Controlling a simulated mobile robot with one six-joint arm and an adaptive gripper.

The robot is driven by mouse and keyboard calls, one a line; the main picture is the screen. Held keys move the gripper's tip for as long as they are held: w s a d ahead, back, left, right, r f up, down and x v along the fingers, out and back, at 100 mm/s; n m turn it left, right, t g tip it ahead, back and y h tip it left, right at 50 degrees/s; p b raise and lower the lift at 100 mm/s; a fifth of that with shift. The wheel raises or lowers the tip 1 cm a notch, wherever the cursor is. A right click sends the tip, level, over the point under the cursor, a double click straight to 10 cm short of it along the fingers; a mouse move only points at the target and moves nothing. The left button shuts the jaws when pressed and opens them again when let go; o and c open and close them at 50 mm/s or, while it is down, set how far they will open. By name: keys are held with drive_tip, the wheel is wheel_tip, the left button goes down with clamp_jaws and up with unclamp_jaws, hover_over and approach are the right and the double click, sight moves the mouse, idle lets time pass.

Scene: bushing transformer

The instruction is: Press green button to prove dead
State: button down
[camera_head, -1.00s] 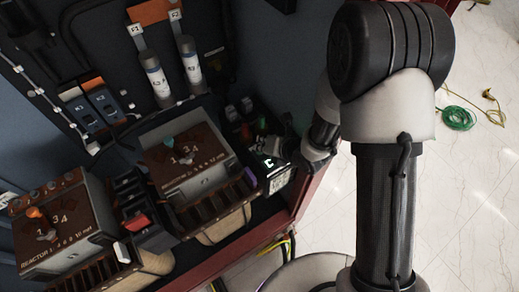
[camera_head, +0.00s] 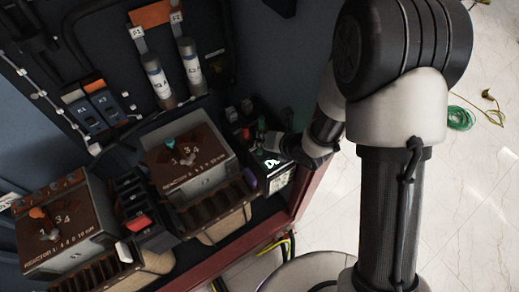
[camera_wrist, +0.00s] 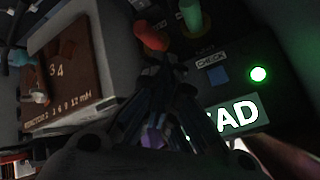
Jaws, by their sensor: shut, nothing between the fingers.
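The prove-dead unit is a dark box (camera_head: 279,184) with a lit display (camera_head: 271,163) at the right end of the cabinet shelf. In the wrist view, the display (camera_wrist: 238,116) shows "AD" in glowing letters. A green cylinder (camera_wrist: 190,16) and a red-orange knob (camera_wrist: 151,34) stand beyond; which green part is the button is unclear. My gripper (camera_wrist: 165,68) is shut and empty, its tips near the red-orange knob. Contact cannot be told.
A brown-topped reactor box (camera_head: 192,160) stands left of the unit, with another (camera_head: 62,226) farther left. Grey cylinders (camera_head: 158,80) hang on the back panel. The red cabinet edge (camera_head: 308,195) runs on the right. Open floor (camera_head: 440,220) lies beyond.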

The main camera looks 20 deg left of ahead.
sight(262, 151)
drive_tip(key=shift+r+p, duration=0.85)
drive_tip(key=shift+r, duration=1.1)
